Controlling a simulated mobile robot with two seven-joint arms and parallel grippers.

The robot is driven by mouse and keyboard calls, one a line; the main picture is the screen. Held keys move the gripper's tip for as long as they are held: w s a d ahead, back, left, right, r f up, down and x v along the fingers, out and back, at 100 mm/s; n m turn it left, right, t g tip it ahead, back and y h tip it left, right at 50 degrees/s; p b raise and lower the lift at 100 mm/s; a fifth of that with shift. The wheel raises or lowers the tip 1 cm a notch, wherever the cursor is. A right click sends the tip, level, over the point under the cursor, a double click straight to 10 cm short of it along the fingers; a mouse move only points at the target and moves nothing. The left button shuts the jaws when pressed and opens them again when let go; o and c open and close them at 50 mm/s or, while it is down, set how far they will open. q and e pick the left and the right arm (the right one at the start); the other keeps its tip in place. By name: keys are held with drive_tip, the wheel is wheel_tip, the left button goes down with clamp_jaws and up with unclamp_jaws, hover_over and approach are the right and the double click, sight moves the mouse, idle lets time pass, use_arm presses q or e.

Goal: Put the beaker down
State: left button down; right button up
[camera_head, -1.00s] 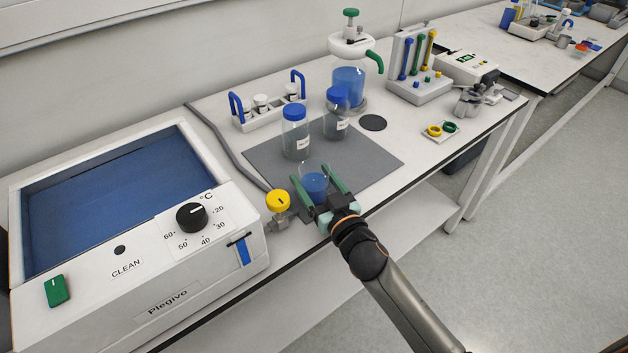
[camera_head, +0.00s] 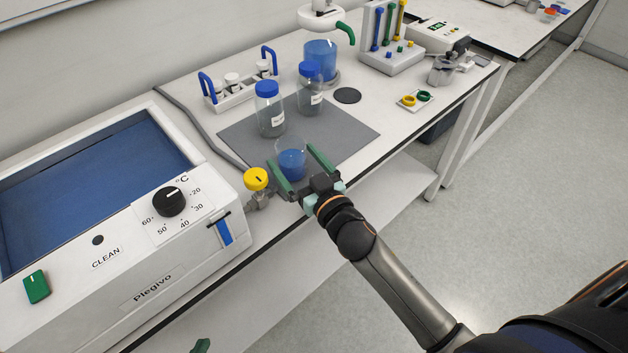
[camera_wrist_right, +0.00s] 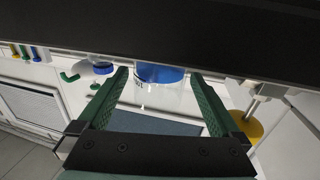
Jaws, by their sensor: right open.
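The clear beaker (camera_head: 291,164) with blue liquid stands upright at the front edge of the grey mat (camera_head: 352,135). My right gripper (camera_head: 292,156) is open, with one green finger on each side of the beaker. In the right wrist view, the beaker (camera_wrist_right: 165,97) shows between the spread fingers of the right gripper (camera_wrist_right: 159,74), with a gap on both sides; its upper part in that picture is cut off by a dark band. Only a green tip of my left gripper (camera_head: 201,345) shows at the bottom edge.
Two blue-capped bottles (camera_head: 270,115) (camera_head: 310,95) stand behind the beaker on the mat. A yellow-knobbed valve (camera_head: 257,181) is close to its left, beside the water bath (camera_head: 150,240). The mat's right part is clear.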

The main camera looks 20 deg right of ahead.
drive_tip(key=s+d, duration=0.1)
drive_tip(key=s, duration=0.8)
drive_tip(key=shift+s+d, duration=0.25)
drive_tip(key=shift+s, duration=0.15)
